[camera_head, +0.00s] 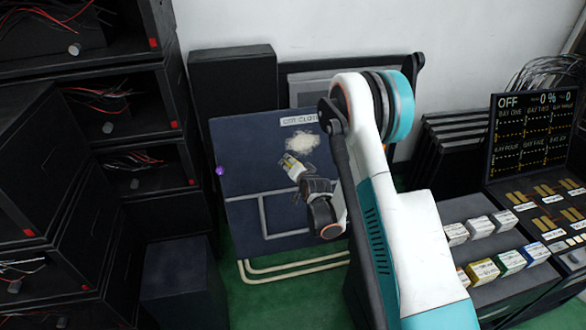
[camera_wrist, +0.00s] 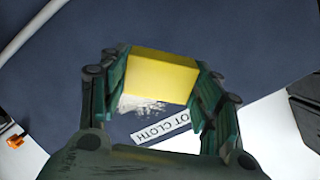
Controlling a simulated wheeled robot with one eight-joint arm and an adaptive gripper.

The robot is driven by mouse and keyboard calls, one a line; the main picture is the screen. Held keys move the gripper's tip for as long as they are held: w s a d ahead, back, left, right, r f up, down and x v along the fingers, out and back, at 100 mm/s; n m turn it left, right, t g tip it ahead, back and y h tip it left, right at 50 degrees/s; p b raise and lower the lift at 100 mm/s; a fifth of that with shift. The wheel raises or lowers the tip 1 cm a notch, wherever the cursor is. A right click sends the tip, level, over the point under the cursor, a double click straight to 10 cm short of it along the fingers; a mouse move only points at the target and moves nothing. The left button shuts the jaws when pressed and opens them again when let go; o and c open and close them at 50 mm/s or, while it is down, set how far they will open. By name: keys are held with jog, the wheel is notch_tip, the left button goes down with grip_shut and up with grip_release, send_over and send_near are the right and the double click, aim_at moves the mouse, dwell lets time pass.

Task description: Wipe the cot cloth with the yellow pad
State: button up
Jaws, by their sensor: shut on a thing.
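The cot cloth (camera_head: 245,150) is a dark blue panel with a label reading COT CLOTH at its top edge. It fills much of the wrist view (camera_wrist: 250,40). A pale, whitish patch (camera_head: 302,141) lies on its upper part and also shows in the wrist view (camera_wrist: 138,104), partly hidden by the pad. My gripper (camera_wrist: 161,74) is shut on the yellow pad (camera_wrist: 162,79), with a finger on each side. In the head view my gripper (camera_head: 292,167) is over the cloth, just below and left of the patch. I cannot tell whether the pad touches the cloth.
Black racks with loose wires (camera_head: 110,100) stand at the left. A shelf of coloured and white blocks (camera_head: 483,271) and a dark console with a display board (camera_head: 530,135) are at the right. Pale tubing (camera_head: 290,266) runs below the cloth above the green floor.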

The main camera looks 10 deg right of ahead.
aim_at(286, 146)
jog(key=shift+w+m+t+h+b, duration=0.3)
jog(key=shift+w+t+h+b, duration=0.1)
jog(key=shift+w+t, duration=0.65)
jog(key=shift+x, duration=2.85)
jog(key=shift+x, duration=0.95)
jog(key=shift+w+d, duration=0.15)
jog(key=shift+d, duration=6.9)
jog(key=shift+w+a+r+p, duration=0.1)
jog(key=shift+r+p, duration=0.2)
jog(key=shift+r, duration=0.55)
jog(key=shift+a+b, duration=0.35)
jog(key=shift+a, duration=6.6)
